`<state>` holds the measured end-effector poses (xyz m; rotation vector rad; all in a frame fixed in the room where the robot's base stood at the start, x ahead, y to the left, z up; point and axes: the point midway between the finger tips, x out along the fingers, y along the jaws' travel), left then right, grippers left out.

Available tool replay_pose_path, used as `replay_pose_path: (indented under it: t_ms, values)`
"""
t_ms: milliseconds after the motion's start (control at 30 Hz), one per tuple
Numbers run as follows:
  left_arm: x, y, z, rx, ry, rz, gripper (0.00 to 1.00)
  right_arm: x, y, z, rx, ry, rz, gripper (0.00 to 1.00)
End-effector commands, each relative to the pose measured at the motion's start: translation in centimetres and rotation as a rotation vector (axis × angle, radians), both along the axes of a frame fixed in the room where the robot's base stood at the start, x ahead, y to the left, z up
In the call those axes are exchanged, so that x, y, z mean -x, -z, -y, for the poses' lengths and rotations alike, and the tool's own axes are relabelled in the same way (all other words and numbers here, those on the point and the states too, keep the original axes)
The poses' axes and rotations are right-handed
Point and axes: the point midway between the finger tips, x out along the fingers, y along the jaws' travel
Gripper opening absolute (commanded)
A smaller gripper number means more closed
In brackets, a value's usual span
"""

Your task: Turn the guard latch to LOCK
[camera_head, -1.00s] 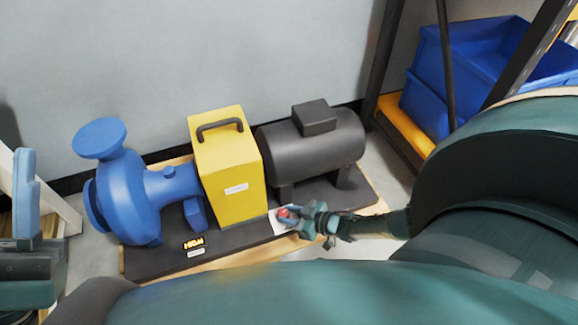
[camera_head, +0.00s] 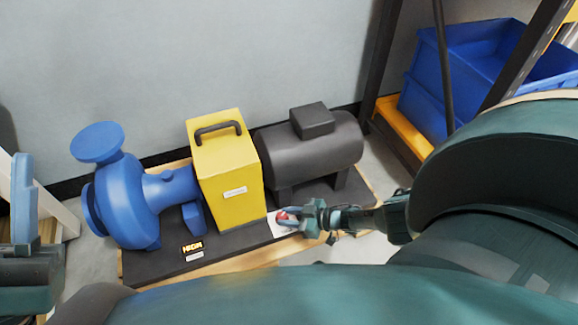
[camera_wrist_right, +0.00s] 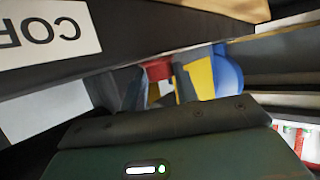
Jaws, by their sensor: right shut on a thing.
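The small red guard latch (camera_head: 284,215) sits on a white plate at the foot of the yellow guard (camera_head: 232,185), on its right side. My right gripper (camera_head: 291,218) comes in from the right and is shut on the latch. In the right wrist view the red latch (camera_wrist_right: 157,70) shows partly between dark finger parts. A white label (camera_wrist_right: 45,33) with large black letters, partly cut off, is at the upper left there. The latch's exact angle is hard to tell. My left gripper (camera_head: 23,210) is at the left edge, partly cut off; its jaw opening cannot be told.
A blue pump (camera_head: 126,195) stands left of the guard and a dark grey motor (camera_head: 312,148) right of it, on a black base (camera_head: 150,262). Blue bins (camera_head: 470,70) stand on a rack at right.

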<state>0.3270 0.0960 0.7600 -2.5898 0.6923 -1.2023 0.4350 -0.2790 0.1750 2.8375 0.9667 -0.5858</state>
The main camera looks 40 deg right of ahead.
Motion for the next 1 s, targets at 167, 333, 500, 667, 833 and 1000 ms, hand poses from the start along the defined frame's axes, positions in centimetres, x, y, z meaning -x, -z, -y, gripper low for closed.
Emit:
replay_pose_path:
  t_ms: [167,333,500,667,833,1000]
  values:
    - [0.00,0.00,0.00,0.000,0.000,0.000,0.40,0.05,0.01,-0.05,-0.002,0.000,0.000,0.42]
    - [0.00,0.00,0.00,0.000,0.000,0.000,0.40,0.01,0.00,-0.03,-0.001,0.000,0.000,0.52]
    - [-0.05,0.07,-0.01,0.002,-0.001,-0.004,0.40,-0.02,-0.01,0.00,-0.001,0.002,0.001,0.52]
    - [-0.05,0.05,0.00,0.001,-0.001,-0.002,0.40,0.00,-0.04,-0.01,-0.001,0.019,0.000,0.52]
    - [-0.02,0.01,0.00,0.001,0.000,-0.001,0.40,0.21,-0.03,-0.14,-0.004,0.085,-0.001,0.52]
    - [0.00,-0.01,-0.01,0.001,-0.001,0.000,0.40,0.45,0.02,-0.54,-0.007,0.221,-0.003,0.52]
